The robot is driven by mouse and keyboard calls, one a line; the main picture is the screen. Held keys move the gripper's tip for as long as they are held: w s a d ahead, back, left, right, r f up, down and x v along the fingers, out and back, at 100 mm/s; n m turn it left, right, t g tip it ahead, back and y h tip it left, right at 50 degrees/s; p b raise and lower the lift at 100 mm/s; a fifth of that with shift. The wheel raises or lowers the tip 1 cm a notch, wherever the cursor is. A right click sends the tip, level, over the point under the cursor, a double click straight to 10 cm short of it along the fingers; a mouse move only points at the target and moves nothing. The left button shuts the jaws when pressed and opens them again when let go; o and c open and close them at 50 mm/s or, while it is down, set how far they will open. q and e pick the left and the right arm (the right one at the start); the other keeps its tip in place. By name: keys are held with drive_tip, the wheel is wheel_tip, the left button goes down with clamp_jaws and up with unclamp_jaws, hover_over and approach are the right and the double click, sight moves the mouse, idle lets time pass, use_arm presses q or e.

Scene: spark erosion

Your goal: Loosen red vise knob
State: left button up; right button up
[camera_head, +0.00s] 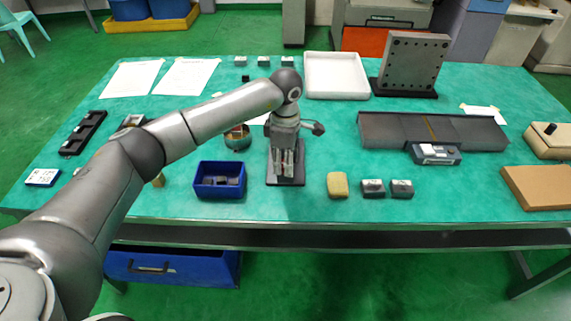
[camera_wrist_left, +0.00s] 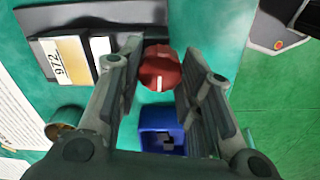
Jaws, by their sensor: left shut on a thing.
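The red vise knob (camera_wrist_left: 160,70) shows in the left wrist view as a round red cap with a short white mark. It sits between the fingertips of my left gripper (camera_wrist_left: 163,58), which is shut on it. In the head view my left gripper (camera_head: 286,165) points down over a dark base plate (camera_head: 286,182) near the table's front edge. There the knob is hidden, and I cannot make out the vise clearly. My right gripper is in neither view.
A blue bin (camera_head: 220,188) with dark pieces stands just left of my gripper. A yellowish block (camera_head: 338,185) and two small dark blocks (camera_head: 373,188) stand to its right. A bowl (camera_head: 238,142) is behind the bin. A white tray (camera_head: 337,66) lies farther back.

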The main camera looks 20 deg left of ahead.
use_arm(q)
drive_tip(key=n+b, duration=0.1)
drive_tip(key=n, duration=0.3)
drive_tip(key=shift+n+b, duration=0.3)
drive_tip(key=shift+n, duration=0.1)
drive_tip(key=n+b, duration=0.1)
drive_tip(key=n, duration=0.3)
drive_tip(key=shift+n, duration=0.3)
drive_tip(key=n, duration=0.4)
drive_tip(key=shift+b, duration=0.4)
drive_tip(key=n, duration=0.5)
drive_tip(key=shift+r, duration=0.1)
drive_tip(key=shift+n, duration=0.3)
drive_tip(key=o, duration=1.1)
drive_tip(key=shift+c, duration=0.2)
